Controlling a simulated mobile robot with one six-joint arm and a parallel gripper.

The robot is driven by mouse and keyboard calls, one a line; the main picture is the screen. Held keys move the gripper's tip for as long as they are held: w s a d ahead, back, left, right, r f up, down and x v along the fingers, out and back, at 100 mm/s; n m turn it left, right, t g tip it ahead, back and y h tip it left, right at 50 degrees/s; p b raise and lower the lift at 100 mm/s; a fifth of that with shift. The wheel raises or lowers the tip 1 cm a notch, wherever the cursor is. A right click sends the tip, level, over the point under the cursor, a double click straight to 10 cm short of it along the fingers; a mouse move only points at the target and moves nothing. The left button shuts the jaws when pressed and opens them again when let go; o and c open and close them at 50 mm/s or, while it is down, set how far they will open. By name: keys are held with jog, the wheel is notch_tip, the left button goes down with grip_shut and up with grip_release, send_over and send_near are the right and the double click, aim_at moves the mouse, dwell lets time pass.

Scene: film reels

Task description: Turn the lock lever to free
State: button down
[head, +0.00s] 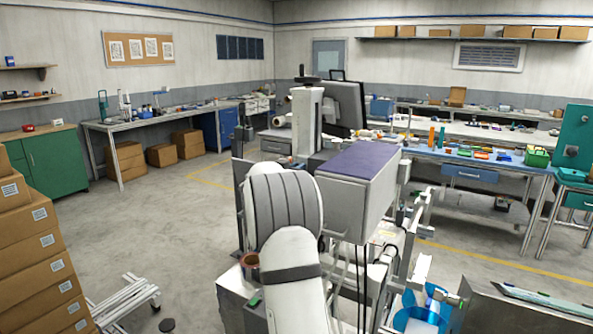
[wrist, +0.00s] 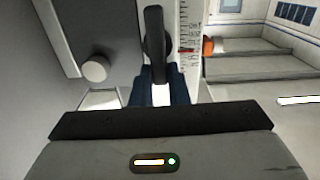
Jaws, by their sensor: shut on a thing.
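The lock lever (wrist: 154,38) is a black upright handle in the wrist view, standing against a pale column. My gripper (wrist: 160,85) is below it, with its dark blue fingers closed around the lever's lower part. The gripper body covers the bottom of that view and hides whatever lies below the fingers. A printed scale (wrist: 194,25) with a red mark runs just right of the lever. In the head view I cannot make out the lever or my gripper; my own arm fills the lower middle.
In the wrist view, a round pale knob (wrist: 94,69) sits left of the lever and an orange part (wrist: 208,47) right of it. In the head view, stacked cartons (head: 35,255) stand at the left and a cluttered bench (head: 465,155) at the right. Open floor lies left of centre.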

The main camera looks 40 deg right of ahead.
jog(key=shift+f+b, duration=0.15)
jog(key=shift+b, duration=0.25)
jog(key=w+n+b, duration=0.1)
jog(key=n+b, duration=0.3)
jog(key=n, duration=0.2)
jog(key=f+n+b, duration=0.1)
jog(key=n+b, duration=0.4)
jog(key=n, duration=0.1)
jog(key=w+a+f+n+b, duration=0.1)
jog(key=n+b, duration=0.3)
jog(key=n, duration=0.1)
jog(key=shift+w+f+n+b, duration=0.25)
jog(key=shift+w+n+b, duration=0.05)
jog(key=shift+n+b, duration=0.1)
jog(key=c, duration=1.4)
grip_release()
